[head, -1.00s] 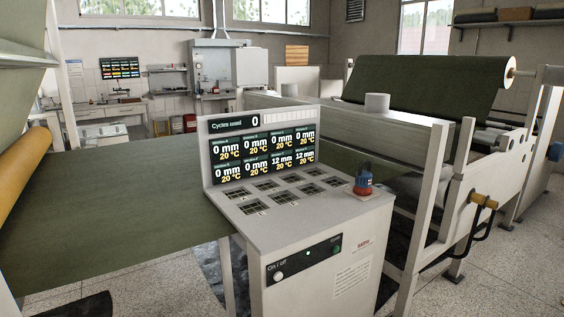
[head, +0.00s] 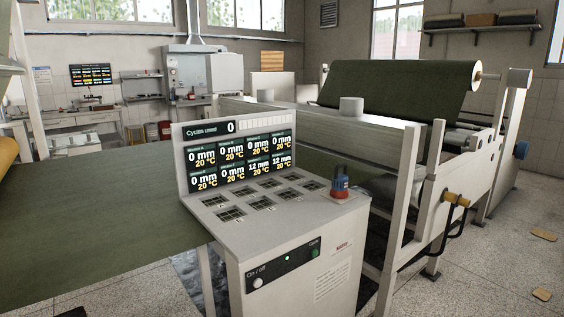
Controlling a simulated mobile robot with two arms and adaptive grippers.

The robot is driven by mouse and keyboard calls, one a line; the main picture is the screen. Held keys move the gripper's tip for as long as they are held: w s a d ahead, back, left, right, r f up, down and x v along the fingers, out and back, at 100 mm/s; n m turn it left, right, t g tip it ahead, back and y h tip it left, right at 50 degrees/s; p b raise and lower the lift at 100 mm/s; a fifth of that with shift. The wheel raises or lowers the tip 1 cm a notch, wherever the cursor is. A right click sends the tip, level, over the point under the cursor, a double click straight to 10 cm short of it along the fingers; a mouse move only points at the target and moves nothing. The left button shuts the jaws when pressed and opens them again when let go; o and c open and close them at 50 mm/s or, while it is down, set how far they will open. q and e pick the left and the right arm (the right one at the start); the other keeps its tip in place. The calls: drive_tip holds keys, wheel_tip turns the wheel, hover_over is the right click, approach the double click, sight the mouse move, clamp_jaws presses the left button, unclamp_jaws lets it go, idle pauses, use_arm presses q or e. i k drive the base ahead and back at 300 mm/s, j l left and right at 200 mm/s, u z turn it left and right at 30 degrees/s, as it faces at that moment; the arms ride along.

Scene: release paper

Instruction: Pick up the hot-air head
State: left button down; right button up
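I cannot make out a hot-air head for certain in the head view. A small blue and red device (head: 341,184) stands upright on the right end of the control console's top; I cannot tell whether it is the hot-air head. Neither of my grippers is in view, so I cannot see whether they hold anything.
The white control console (head: 290,240) with a lit screen (head: 240,158) stands in front. Green sheet (head: 100,225) stretches at left. A machine with a green roll (head: 400,95) stands behind and right. Floor at right is open, with tan pieces (head: 544,235). A shelf (head: 478,29) hangs at back.

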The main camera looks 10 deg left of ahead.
sight(340, 183)
drive_tip(key=i+l+u, duration=0.2)
drive_tip(key=i+l, duration=0.5)
drive_tip(key=i, duration=0.1)
